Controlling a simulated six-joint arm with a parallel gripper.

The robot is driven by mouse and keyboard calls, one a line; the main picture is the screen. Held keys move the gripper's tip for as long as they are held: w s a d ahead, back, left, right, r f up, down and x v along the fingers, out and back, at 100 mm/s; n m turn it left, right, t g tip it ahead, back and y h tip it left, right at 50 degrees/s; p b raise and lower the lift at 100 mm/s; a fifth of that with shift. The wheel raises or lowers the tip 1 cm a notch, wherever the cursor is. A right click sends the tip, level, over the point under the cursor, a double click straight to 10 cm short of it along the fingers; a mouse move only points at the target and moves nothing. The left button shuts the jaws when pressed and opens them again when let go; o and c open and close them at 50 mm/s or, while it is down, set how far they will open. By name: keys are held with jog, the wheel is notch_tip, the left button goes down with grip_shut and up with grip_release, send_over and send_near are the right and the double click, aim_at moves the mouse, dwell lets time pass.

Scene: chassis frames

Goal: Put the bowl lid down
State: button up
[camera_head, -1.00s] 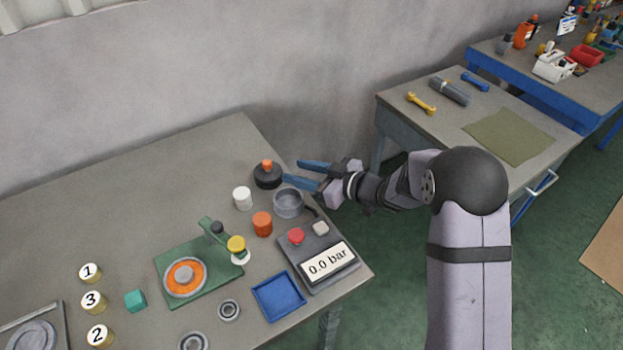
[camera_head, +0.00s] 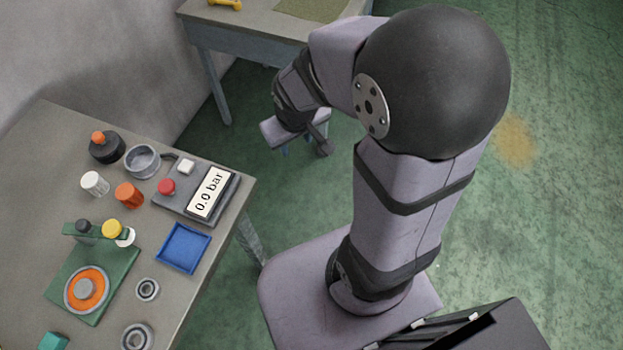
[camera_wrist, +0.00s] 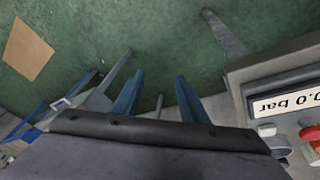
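A black round piece with an orange knob (camera_head: 107,147), which looks like the lid, sits at the back of the left workbench in the head view. A grey metal bowl (camera_head: 142,163) with a dark handle stands just right of it, apart from it and uncovered.
Right of the bowl is a gauge box (camera_head: 195,190) reading 0.0 bar, with a red button. A blue tray (camera_head: 183,248), a white cup (camera_head: 95,184), an orange cup (camera_head: 129,196) and a green fixture (camera_head: 84,285) crowd the bench. Another workbench (camera_head: 255,22) stands behind.

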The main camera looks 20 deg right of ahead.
jog(key=s+m+g, duration=0.1)
jog(key=s+g, duration=0.2)
jog(key=s, duration=0.8)
jog(key=shift+a+m+y, duration=0.3)
jog(key=shift+a+y, duration=0.1)
jog(key=shift+f, duration=0.1)
notch_tip(320, 180, up, 3)
jog(key=p, duration=0.3)
jog(key=shift+w+f, duration=0.1)
